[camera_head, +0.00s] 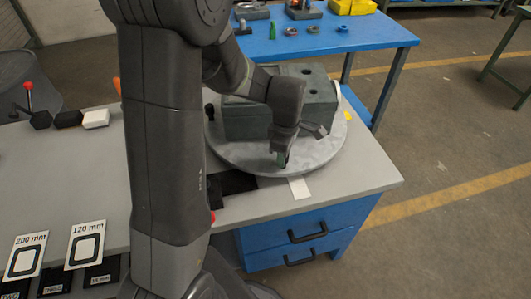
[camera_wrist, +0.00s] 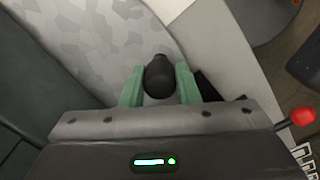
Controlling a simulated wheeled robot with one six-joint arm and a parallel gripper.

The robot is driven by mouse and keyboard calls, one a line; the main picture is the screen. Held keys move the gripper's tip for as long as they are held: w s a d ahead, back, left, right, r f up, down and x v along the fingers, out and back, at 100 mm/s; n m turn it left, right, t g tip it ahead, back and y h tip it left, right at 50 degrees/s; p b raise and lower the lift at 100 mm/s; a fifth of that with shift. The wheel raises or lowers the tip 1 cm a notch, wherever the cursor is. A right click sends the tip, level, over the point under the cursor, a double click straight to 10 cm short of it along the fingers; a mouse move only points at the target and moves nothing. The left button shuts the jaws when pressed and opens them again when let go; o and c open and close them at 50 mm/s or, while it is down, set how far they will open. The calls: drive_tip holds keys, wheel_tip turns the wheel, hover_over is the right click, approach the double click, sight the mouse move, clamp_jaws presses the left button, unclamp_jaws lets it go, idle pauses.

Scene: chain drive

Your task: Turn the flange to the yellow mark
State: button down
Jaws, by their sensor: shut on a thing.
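The flange (camera_head: 245,158) is a round, mottled grey disc on the grey workbench, with a dark grey-green block (camera_head: 250,122) on top of it. The yellow mark (camera_head: 347,116) is a small spot at the disc's right edge. My gripper (camera_head: 282,162) reaches down at the disc's front edge. In the wrist view, its green fingers (camera_wrist: 160,86) are shut on a black knob (camera_wrist: 159,76), with the mottled disc (camera_wrist: 100,40) beneath. The head view hides this knob behind the gripper. Another black knob (camera_head: 209,112) shows at the disc's left side.
A white strip (camera_head: 299,187) lies in front of the disc. A red-tipped lever (camera_head: 29,92) stands at the left. Labelled cards (camera_head: 85,245) lie at the front left. A blue table (camera_head: 330,38) stands behind. Floor at the right is clear.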

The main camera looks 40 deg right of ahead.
sight(296, 164)
drive_tip(key=shift+s+d+n, duration=0.5)
drive_tip(key=shift+s+d, duration=0.05)
drive_tip(key=shift+d, duration=0.3)
drive_tip(key=shift+s+d+n, duration=0.5)
drive_tip(key=shift+s+d, duration=0.05)
drive_tip(key=shift+d, duration=0.3)
drive_tip(key=c, duration=1.1)
unclamp_jaws()
drive_tip(key=shift+r, duration=0.1)
wheel_tip(296, 164, up, 14)
drive_tip(key=shift+f+b, duration=0.15)
drive_tip(key=shift+b, duration=0.15)
drive_tip(key=shift+a+f, duration=0.1)
drive_tip(key=shift+f, duration=0.05)
